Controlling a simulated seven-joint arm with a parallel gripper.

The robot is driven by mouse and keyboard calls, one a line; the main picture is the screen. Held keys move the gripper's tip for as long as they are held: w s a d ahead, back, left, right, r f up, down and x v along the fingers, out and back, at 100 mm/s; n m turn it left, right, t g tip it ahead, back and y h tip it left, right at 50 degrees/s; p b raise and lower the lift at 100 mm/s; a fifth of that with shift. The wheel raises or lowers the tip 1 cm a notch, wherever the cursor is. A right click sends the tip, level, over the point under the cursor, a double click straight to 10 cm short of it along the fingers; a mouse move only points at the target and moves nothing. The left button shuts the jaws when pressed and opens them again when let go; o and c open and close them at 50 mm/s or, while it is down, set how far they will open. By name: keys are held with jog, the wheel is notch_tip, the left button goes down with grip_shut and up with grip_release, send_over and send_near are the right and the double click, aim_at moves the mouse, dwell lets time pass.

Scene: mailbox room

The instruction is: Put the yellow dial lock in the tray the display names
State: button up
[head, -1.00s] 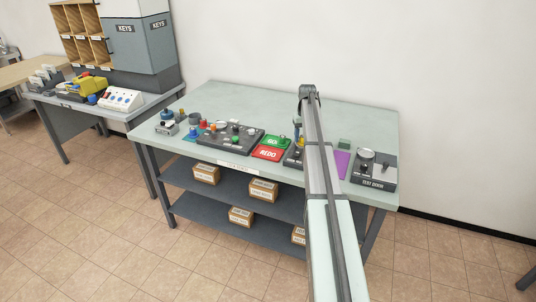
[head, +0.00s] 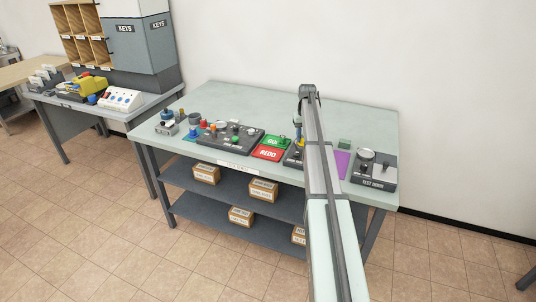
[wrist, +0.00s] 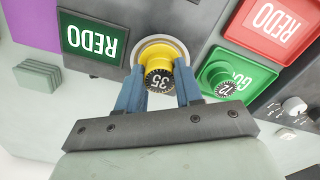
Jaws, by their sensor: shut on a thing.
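The yellow dial lock (wrist: 158,68), with a black dial marked 35, is between the blue fingers of my gripper (wrist: 160,88) in the wrist view. My gripper is shut on it, over the pale round seat of a dark test unit (wrist: 205,18). I cannot tell whether the lock touches the seat. The unit's display (wrist: 92,40) reads REDO in white on green. The red tray labelled REDO (wrist: 272,28) lies beside the green tray (wrist: 240,58), whose label is partly hidden by a green dial lock marked 72 (wrist: 227,84). In the head view, my arm hides part of the unit.
The red tray (head: 268,153) and green tray (head: 275,141) lie left of my arm on the table (head: 245,97). The table's back is clear.

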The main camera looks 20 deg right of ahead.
jog(key=shift+r, duration=0.15)
jog(key=shift+r, duration=2.05)
jog(key=w+a, duration=0.2)
jog(key=a, duration=0.7)
jog(key=w+a, duration=0.3)
jog(key=a, duration=0.6)
jog(key=shift+f, duration=0.4)
jog(key=shift+f, duration=2.1)
jog(key=shift+s+f, duration=0.1)
jog(key=shift+f, duration=1.1)
